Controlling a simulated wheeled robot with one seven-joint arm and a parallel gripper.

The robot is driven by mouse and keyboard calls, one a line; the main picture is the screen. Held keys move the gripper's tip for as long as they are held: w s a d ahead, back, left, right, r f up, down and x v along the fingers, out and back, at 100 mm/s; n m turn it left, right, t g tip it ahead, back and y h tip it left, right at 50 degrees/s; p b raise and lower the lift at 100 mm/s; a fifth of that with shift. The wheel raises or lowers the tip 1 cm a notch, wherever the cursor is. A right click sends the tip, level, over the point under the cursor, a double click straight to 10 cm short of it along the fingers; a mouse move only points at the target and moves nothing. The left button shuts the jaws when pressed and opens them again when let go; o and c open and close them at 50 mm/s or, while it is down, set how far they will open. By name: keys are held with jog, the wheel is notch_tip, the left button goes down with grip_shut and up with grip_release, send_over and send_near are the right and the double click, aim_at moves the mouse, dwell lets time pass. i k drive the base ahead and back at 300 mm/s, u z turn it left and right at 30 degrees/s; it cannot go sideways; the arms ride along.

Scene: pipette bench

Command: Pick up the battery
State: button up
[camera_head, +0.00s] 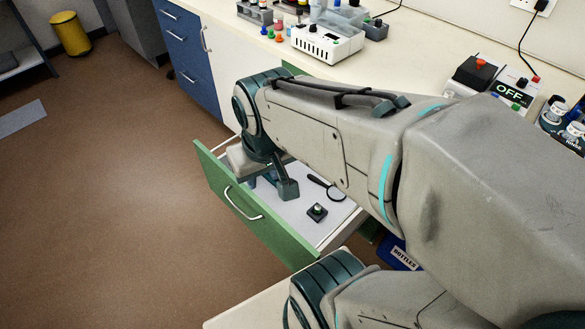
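My gripper (275,183) points down into an open drawer with a green front (262,218), at the drawer's left part. My wrist and forearm hide much of it, and I cannot tell whether its fingers are open or shut. I cannot make out a battery for certain. A small bluish thing (252,182) shows beside the gripper, too small to identify. A small dark square object with a pale round top (317,211) lies on the drawer floor to the right of the gripper.
A black magnifying glass (327,188) lies in the drawer, partly behind my arm. The countertop (410,63) behind holds a white device (327,42), a box with an OFF display (512,94) and several bottles. A yellow bin (71,34) stands on the brown floor, which is mostly clear at left.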

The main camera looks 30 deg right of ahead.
aim_at(317, 207)
jog(key=z, duration=2.7)
jog(key=k, duration=0.95)
jog(key=u, duration=0.85)
jog(key=i, duration=0.7)
jog(key=u, duration=0.35)
